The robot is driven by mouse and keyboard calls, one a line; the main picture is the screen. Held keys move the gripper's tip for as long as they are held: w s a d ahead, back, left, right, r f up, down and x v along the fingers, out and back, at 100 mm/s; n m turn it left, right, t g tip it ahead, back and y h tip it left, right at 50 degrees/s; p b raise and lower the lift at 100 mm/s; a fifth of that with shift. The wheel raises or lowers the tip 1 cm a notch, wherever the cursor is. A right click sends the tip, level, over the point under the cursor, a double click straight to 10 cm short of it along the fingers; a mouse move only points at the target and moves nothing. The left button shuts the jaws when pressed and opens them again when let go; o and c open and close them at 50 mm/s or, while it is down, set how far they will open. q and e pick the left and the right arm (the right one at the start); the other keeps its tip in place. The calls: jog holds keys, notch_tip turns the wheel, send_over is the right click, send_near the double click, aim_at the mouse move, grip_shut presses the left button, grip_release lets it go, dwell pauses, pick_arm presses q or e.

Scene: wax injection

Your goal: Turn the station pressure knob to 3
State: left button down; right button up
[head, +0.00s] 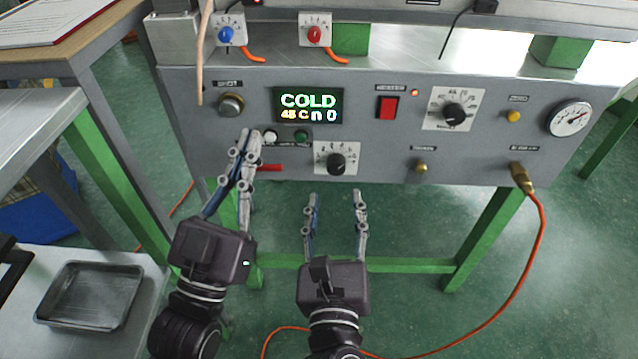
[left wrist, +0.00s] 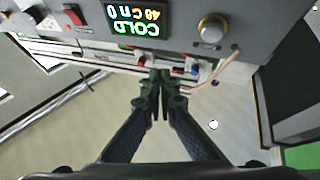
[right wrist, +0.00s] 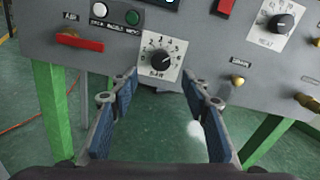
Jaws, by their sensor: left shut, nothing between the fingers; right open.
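The pressure knob (head: 336,162) is a black knob on a white numbered dial low on the grey panel. In the right wrist view the knob (right wrist: 158,62) has "BAR" printed under it; its exact setting is too small to read surely. My right gripper (head: 334,196) is open and empty, its fingers apart below the dial. In the right wrist view the right gripper (right wrist: 163,82) has a finger on each side below the knob, not on it. My left gripper (head: 247,135) is shut and empty in front of the panel, left of the white and green buttons; it also shows in the left wrist view (left wrist: 161,78).
The panel has a display (head: 308,105) reading COLD, a red switch (head: 388,107), a second black knob (head: 454,113), a gauge (head: 571,118) and a red lever (head: 268,168). An orange hose (head: 541,225) hangs at right. A metal tray (head: 88,296) lies lower left.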

aim_at(336, 170)
jog(key=w, duration=0.6)
jog(key=shift+w+b, duration=0.3)
jog(key=shift+w, duration=0.1)
pick_arm(q)
jog(key=s+r+t, duration=0.2)
jog(key=r, duration=0.1)
jog(key=shift+s+r+h, duration=0.2)
jog(key=shift+h, duration=0.1)
pick_arm(e)
jog(key=shift+w, duration=0.4)
jog(key=shift+c, duration=0.2)
